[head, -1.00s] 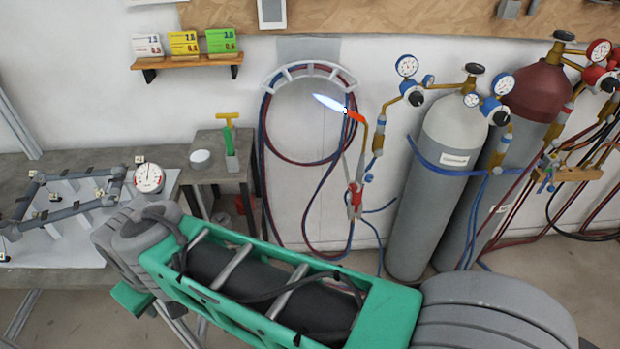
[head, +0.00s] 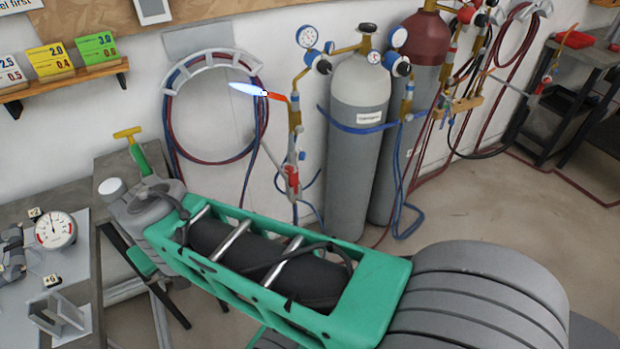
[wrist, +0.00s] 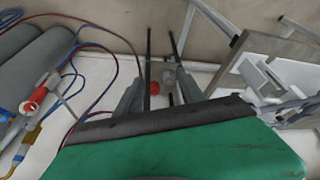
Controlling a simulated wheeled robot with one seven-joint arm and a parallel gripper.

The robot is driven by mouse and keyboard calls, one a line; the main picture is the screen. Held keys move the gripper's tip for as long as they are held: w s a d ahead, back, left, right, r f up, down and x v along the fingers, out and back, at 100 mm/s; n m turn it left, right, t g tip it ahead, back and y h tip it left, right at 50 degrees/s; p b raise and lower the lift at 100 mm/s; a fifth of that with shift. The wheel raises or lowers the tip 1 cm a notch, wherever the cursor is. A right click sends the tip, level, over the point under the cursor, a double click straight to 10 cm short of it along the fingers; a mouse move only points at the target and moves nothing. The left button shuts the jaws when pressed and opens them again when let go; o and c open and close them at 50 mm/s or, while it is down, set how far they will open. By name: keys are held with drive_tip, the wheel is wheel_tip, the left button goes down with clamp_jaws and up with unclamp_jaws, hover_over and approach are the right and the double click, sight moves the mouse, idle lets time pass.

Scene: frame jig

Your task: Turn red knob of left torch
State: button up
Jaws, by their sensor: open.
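In the wrist view a torch with a red part (wrist: 38,95) shows at the left edge, beside the grey cylinders. My gripper (wrist: 166,50) is open in the wrist view, its fingers apart and holding nothing. The torch is well to the left of the fingers there.
A grey gas cylinder (head: 352,150) and a red-topped cylinder (head: 422,45) stand right of the torch. Looped hoses (head: 168,125) hang on the wall behind. A workbench (head: 98,240) with a dial gauge (head: 55,230) is at left.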

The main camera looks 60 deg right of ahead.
drive_tip(key=w+d+f+m+t+h+b, duration=0.1)
drive_tip(key=w+d+f+m+h+b, duration=0.2)
drive_tip(key=d+f, duration=0.35)
drive_tip(key=d+f+m+h+b, duration=0.2)
drive_tip(key=d+f+m+b, duration=0.25)
drive_tip(key=d+b, duration=0.2)
drive_tip(key=m+g+h+b, duration=0.1)
drive_tip(key=m+h+b, duration=0.5)
drive_tip(key=h+b, duration=0.5)
approach(288, 172)
drive_tip(key=p, duration=0.1)
drive_tip(key=shift+h, duration=0.3)
drive_tip(key=x, duration=0.8)
drive_tip(key=shift+w+d+f+p, duration=0.15)
drive_tip(key=shift+f+p, duration=0.1)
drive_tip(key=shift+p, duration=0.15)
clamp_jaws()
